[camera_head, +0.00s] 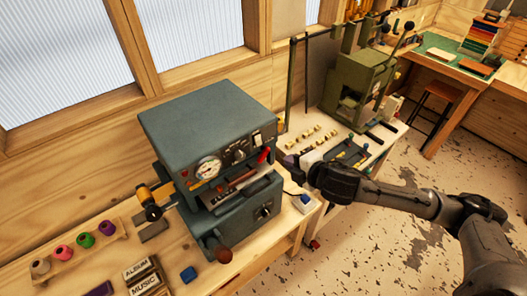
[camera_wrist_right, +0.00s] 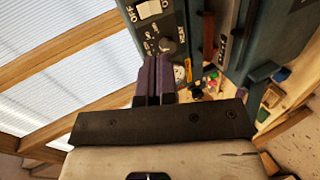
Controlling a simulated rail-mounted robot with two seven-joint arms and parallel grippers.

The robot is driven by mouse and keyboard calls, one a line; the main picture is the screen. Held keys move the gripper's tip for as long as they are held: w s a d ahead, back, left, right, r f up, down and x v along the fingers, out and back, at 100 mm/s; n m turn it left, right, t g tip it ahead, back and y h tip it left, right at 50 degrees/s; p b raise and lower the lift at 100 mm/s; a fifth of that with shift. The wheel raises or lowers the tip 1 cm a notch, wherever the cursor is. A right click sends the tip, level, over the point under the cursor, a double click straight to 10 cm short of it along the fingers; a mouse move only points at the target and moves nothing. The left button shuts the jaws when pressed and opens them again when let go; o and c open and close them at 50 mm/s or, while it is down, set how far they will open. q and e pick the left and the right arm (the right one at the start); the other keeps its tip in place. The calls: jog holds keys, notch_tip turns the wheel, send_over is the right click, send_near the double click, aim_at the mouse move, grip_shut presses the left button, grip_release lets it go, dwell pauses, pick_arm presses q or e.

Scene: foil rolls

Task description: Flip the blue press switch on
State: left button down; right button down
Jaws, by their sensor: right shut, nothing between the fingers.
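The blue-grey press (camera_head: 210,130) stands on the wooden bench, with a gauge and knobs on its front panel. Its pale rocker switch (camera_head: 257,139) is at the panel's right end. In the right wrist view the switch (camera_wrist_right: 150,8) shows at the top edge, partly cut off, with an OFF label beside it; I cannot tell which way it is tipped. My right gripper (camera_head: 290,160) is to the right of the press, apart from the switch. Its purple fingers (camera_wrist_right: 156,75) are shut and empty, below the switch in the wrist view. My left gripper is not in view.
A red-handled lever (camera_head: 263,157) sticks out from the press front, close to the switch. A green press (camera_head: 360,85) stands on the bench behind. The floor at right is open.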

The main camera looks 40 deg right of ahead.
aim_at(259, 145)
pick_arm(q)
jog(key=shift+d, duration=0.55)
pick_arm(e)
jog(key=shift+d+r+n, duration=0.1)
jog(key=shift+d+n, duration=0.15)
jog(key=shift+n, duration=0.15)
jog(key=shift+w, duration=0.15)
